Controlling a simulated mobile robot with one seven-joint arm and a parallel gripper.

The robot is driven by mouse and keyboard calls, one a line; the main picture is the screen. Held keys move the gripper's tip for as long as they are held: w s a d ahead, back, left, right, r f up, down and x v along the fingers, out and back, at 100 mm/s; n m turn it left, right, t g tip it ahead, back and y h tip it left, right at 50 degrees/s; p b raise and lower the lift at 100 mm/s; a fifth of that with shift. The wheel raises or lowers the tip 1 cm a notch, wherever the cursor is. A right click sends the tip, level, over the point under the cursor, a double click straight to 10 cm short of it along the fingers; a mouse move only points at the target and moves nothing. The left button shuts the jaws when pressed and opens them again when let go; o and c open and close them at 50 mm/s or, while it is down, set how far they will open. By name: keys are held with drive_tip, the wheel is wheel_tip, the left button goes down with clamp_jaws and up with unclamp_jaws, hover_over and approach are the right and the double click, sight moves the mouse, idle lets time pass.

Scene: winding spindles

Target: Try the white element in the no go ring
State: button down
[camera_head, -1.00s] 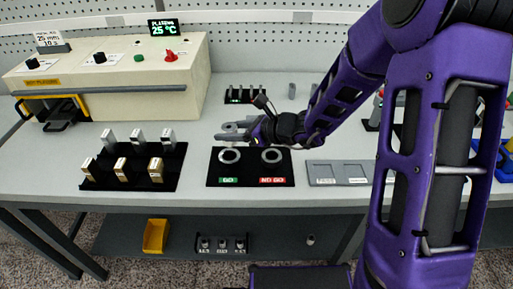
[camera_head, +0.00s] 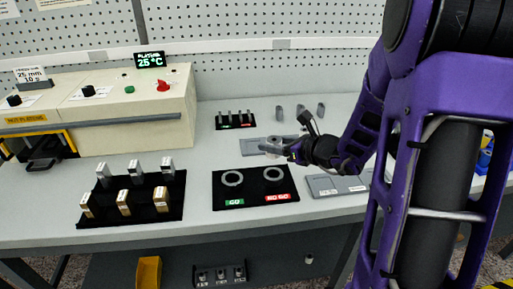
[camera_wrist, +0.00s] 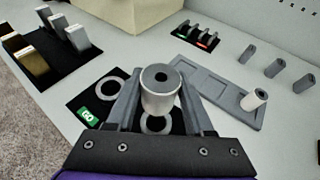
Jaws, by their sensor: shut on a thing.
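A white hollow cylinder (camera_wrist: 160,95) stands upright between the fingers of my gripper (camera_wrist: 162,100), which is shut on it. In the head view my gripper (camera_head: 272,147) is small and beyond the rings' mat. The NO GO ring (camera_head: 273,174) lies flat on the black mat beside the GO ring (camera_head: 232,178). In the wrist view the NO GO ring (camera_wrist: 156,125) is partly hidden behind the held cylinder, which appears above it. The GO ring (camera_wrist: 111,88) is clear and empty. Another white cylinder (camera_wrist: 254,99) stands at the end of a grey tray (camera_wrist: 215,84).
A black block holder (camera_head: 140,212) with several metal blocks stands left of the rings. A flat grey two-pocket tray (camera_head: 336,186) lies at the right. Several grey pins (camera_head: 300,110) and a small black rack (camera_head: 235,122) stand at the back. The heated-platen machine (camera_head: 120,110) fills the back left.

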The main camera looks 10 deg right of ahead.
drive_tip(key=shift+d+f+b, duration=0.2)
drive_tip(key=shift+f+b, duration=0.3)
drive_tip(key=shift+f, duration=0.05)
wheel_tip(320, 180, down, 5)
drive_tip(key=b, duration=0.3)
drive_tip(key=shift+r+b, duration=0.1)
drive_tip(key=shift+b, duration=0.25)
drive_tip(key=shift+f+b, duration=0.3)
drive_tip(key=shift+b, duration=0.05)
drive_tip(key=shift+b, duration=0.5)
idle(0.9)
drive_tip(key=shift+f+b, duration=0.2)
drive_tip(key=shift+b, duration=0.15)
idle(1.3)
drive_tip(key=shift+s+r, duration=0.1)
idle(1.0)
drive_tip(key=shift+a, duration=0.1)
idle(1.1)
idle(0.8)
